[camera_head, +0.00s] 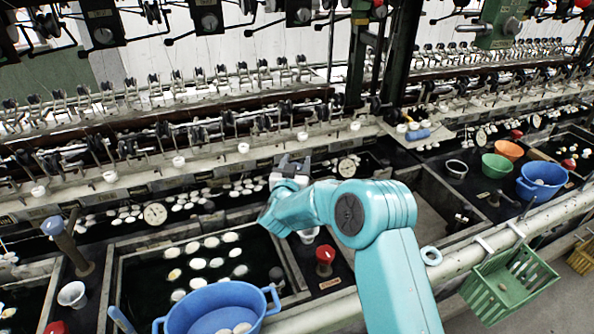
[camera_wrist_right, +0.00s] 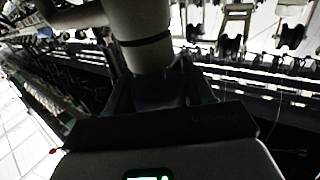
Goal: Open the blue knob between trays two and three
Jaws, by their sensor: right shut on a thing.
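My right gripper (camera_head: 290,165) is over the black basins, at the end of my teal arm. In the right wrist view a thick pale cylinder with a dark band (camera_wrist_right: 142,30) runs down between its fingers (camera_wrist_right: 155,92), which are shut on it. Its colour there is too dark and washed out to tell. The blue knob between the trays is hidden behind my arm in the head view; a dark post base (camera_head: 277,275) shows beneath. My left gripper is not in view.
A blue basin (camera_head: 222,302) stands in front, with a red knob (camera_head: 325,255) to its right. White cocoons float in the water tray (camera_head: 190,262). Green, orange and blue bowls (camera_head: 541,181) stand at the right. Reeling machinery rises behind the basins.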

